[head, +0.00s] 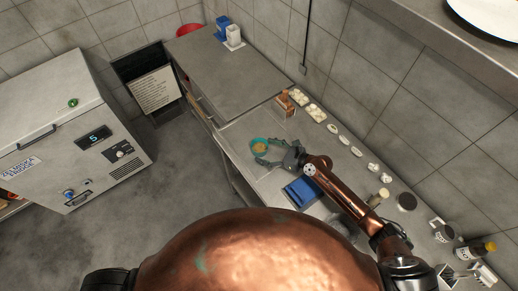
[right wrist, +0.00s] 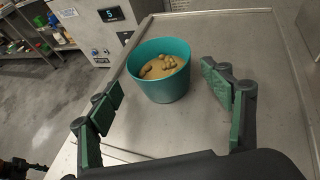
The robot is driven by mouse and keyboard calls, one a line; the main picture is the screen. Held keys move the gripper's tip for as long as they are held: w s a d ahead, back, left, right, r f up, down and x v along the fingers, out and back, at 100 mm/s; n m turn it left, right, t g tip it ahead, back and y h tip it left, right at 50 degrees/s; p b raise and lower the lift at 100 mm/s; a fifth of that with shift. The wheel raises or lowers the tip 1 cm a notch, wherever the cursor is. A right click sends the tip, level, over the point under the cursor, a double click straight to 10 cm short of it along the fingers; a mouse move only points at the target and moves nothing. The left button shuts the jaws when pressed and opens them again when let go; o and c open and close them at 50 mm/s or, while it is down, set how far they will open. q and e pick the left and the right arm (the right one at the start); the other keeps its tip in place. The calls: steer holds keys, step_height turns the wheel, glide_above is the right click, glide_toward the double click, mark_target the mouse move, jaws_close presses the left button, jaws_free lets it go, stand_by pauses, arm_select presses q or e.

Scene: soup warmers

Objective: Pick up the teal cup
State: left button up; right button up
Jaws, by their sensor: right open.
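The teal cup (head: 259,146) stands upright on the metal counter in the head view, near its front edge. In the right wrist view the teal cup (right wrist: 160,84) holds a tan, lumpy food. My right gripper (head: 274,150) is at the cup, with its arm coming in from the lower right. In the right wrist view the right gripper (right wrist: 165,105) is open, one finger to the left of the cup and one to the right. The cup sits between and slightly beyond the fingers, with a visible gap on both sides. My left gripper is not in view.
A blue tray or box (head: 302,193) lies on the counter close to my right arm. Several small white dishes line the wall side, with bottles (head: 474,251) at the lower right.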

mark_target(261, 149)
steer(key=x, duration=0.3)
steer(key=shift+w+a+f, duration=0.1)
steer(key=shift+w+f, duration=0.25)
steer(key=shift+f, duration=0.05)
steer(key=shift+w+a, duration=0.1)
steer(key=shift+a, duration=0.15)
steer(key=shift+c, duration=0.2)
steer(key=c, duration=1.3)
